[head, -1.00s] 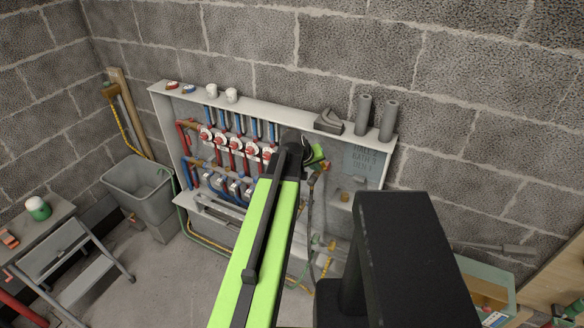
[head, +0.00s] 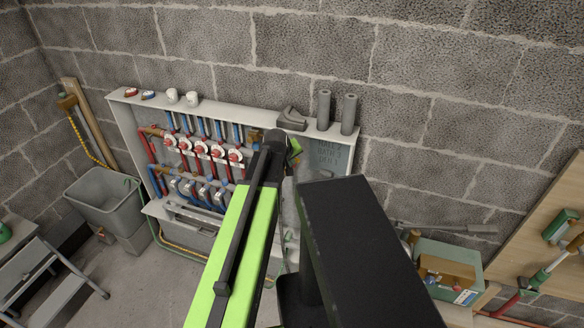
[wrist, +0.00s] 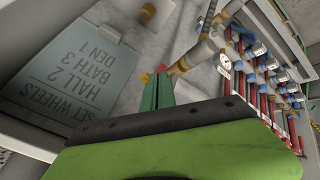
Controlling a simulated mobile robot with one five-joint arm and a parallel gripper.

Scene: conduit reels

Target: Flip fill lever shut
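My gripper shows in the wrist view as two dark green fingers (wrist: 157,92) lying side by side, with no clear gap and nothing seen between them. Their tips are close to a brass fitting (wrist: 190,58), with small red and yellow parts at the tips; I cannot tell whether they touch. A small yellow piece (wrist: 147,12), possibly a lever, shows at the top of the wrist view. I cannot tell for sure which part is the fill lever.
A white manifold cabinet (head: 128,120) holds red-capped valves (head: 201,147) and blue pipes. A lettered panel (wrist: 75,75) is left in the wrist view. Grey tubes (head: 348,113) stand on top. A grey bin (head: 103,195) is left; a green box (head: 450,252) is right.

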